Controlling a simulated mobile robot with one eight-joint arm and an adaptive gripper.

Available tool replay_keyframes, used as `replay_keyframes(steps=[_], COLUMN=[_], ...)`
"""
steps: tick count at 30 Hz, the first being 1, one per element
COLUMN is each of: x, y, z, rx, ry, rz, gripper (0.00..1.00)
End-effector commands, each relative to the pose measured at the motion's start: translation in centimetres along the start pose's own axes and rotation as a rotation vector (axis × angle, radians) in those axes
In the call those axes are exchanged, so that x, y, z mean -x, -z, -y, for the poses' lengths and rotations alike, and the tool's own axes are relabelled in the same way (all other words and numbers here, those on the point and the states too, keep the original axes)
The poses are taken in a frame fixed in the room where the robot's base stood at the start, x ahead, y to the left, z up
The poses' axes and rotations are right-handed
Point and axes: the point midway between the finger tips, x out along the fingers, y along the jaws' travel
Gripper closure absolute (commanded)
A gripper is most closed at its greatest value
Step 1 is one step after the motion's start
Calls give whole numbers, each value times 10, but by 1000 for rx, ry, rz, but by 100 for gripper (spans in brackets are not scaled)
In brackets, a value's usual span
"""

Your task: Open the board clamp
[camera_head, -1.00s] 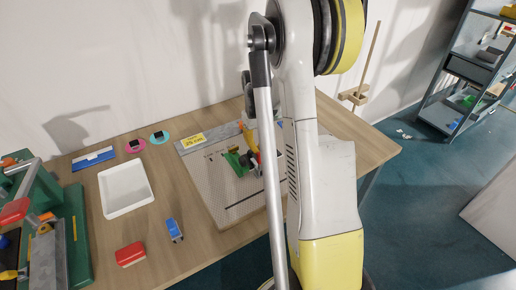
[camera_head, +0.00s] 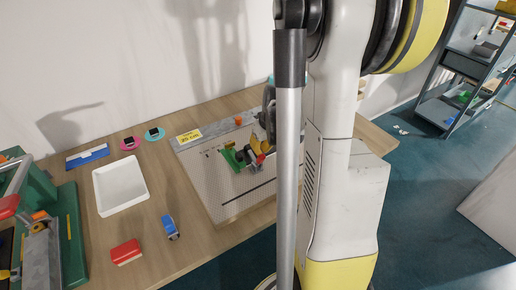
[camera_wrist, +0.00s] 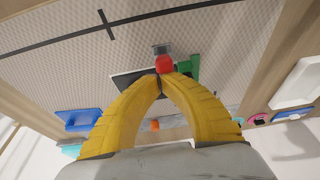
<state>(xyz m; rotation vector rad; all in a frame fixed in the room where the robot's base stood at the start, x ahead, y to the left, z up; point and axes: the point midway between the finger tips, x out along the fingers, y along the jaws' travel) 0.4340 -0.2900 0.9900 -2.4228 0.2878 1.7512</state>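The board clamp has a green body (camera_head: 231,158) and a red-tipped handle (camera_head: 261,158). It sits on the pale gridded board (camera_head: 225,205) on the table. In the wrist view the red tip (camera_wrist: 164,64) is right at my fingertips, with a green part (camera_wrist: 194,66) beside it. My gripper (camera_wrist: 161,74) has its yellow fingers curved together, tips almost meeting. They touch or nearly touch the red tip; I cannot tell whether it is held between them. In the head view my gripper (camera_head: 257,146) is partly hidden by my arm, as is the clamp's right side.
A white tray (camera_head: 121,211), red block (camera_head: 126,252), blue object (camera_head: 170,227) and pink and teal discs (camera_head: 154,134) lie left of the board. A green machine (camera_head: 62,245) stands at the far left. A shelf (camera_head: 445,110) stands at the right.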

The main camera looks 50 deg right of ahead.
Motion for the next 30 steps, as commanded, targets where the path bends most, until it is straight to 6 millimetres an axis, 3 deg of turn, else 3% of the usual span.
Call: replay_keyframes(steps=[13,30], x=[-2,-2], y=[-28,-36], z=[-1,0], rx=[-3,1], ry=[-1,0], rz=[-329,-321], gripper=[100,100])
